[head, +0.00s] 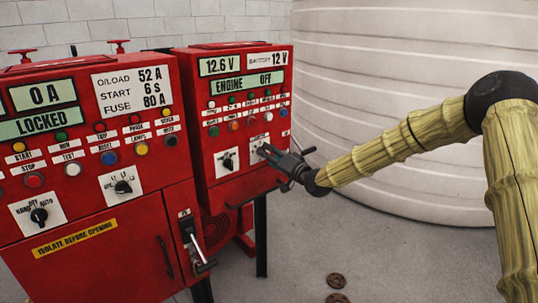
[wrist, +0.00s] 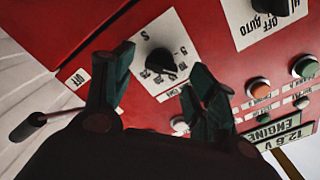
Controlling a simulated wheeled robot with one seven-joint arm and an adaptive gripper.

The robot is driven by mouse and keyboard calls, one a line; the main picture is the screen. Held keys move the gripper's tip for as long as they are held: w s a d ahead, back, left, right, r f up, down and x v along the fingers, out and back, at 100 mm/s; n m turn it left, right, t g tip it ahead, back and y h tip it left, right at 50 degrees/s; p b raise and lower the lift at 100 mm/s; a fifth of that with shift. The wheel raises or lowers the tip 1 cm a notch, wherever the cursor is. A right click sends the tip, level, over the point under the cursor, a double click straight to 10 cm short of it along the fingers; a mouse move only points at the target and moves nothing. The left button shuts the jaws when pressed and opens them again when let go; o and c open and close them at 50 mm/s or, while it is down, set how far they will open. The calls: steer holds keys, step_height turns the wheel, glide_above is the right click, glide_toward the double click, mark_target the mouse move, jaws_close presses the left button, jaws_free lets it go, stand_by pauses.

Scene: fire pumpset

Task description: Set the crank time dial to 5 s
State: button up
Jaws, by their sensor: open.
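The crank time dial (wrist: 162,62) is a black round knob on a white plate with small printed marks, on the red engine control panel (head: 240,100). The wrist view shows it turned round, and I cannot read its setting surely. In the head view its white plate (head: 258,141) is partly hidden behind my gripper (head: 268,152). My gripper also shows in the wrist view (wrist: 161,65), open, its two dark green fingers on either side of the knob. Nothing is between them but the dial, and I cannot tell whether they touch it.
An OFF/AUTO selector (head: 228,162) sits left of the dial in the head view. Coloured lamps and buttons (head: 250,121) lie above it. Another red cabinet (head: 90,160) stands at left. A large white tank (head: 420,90) stands behind my arm. The floor at lower right is mostly clear.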

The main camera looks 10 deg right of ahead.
steer(key=shift+w+a, duration=0.3)
steer(key=shift+w, duration=0.15)
steer(key=c, duration=1)
steer(key=shift+n+b, duration=2.7)
steer(key=shift+n, duration=1.3)
